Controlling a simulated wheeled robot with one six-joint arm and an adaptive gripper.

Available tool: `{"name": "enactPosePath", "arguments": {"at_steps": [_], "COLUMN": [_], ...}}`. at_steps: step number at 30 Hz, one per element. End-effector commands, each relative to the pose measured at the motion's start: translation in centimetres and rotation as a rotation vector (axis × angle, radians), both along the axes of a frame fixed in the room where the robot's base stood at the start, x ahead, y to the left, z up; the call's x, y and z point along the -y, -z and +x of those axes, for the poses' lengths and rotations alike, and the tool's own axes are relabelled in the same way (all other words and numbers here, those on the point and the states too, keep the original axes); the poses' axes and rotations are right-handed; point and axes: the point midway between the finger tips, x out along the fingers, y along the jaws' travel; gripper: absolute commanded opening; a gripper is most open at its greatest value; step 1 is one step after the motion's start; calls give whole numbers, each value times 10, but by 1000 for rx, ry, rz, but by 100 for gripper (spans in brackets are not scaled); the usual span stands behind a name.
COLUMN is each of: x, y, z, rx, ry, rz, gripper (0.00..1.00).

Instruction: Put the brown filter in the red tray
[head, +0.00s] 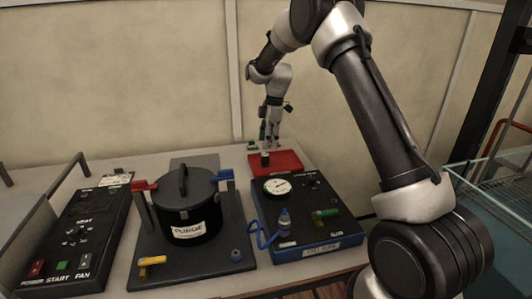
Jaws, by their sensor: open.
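The red tray (289,164) lies at the back of the bench, right of centre. A small, dark, upright piece (265,160) stands at its left part. It may be the brown filter, but it is too small and dark to be sure of its colour. My gripper (270,145) points down over the tray, open, with its fingertips just above and slightly right of that piece. I cannot tell whether they touch it. No other brown filter shows.
A black lidded pot (186,207) marked PURGE stands between posts with red and blue parts. A gauge panel (307,211) with a blue hose lies in front of the tray. A switch panel (83,231) is at left. A wire rack (500,170) stands at right.

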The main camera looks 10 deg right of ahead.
Motion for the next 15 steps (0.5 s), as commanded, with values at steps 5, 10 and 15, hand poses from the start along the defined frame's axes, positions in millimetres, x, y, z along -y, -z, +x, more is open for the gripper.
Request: {"name": "enactPosePath", "arguments": {"at_steps": [5, 10, 15], "x": [5, 7, 9], "y": [-30, -41, -49], "z": [0, 0, -4], "rx": [1, 0, 3], "ry": [1, 1, 17], "rz": [1, 0, -1], "gripper": [52, 52, 52]}}
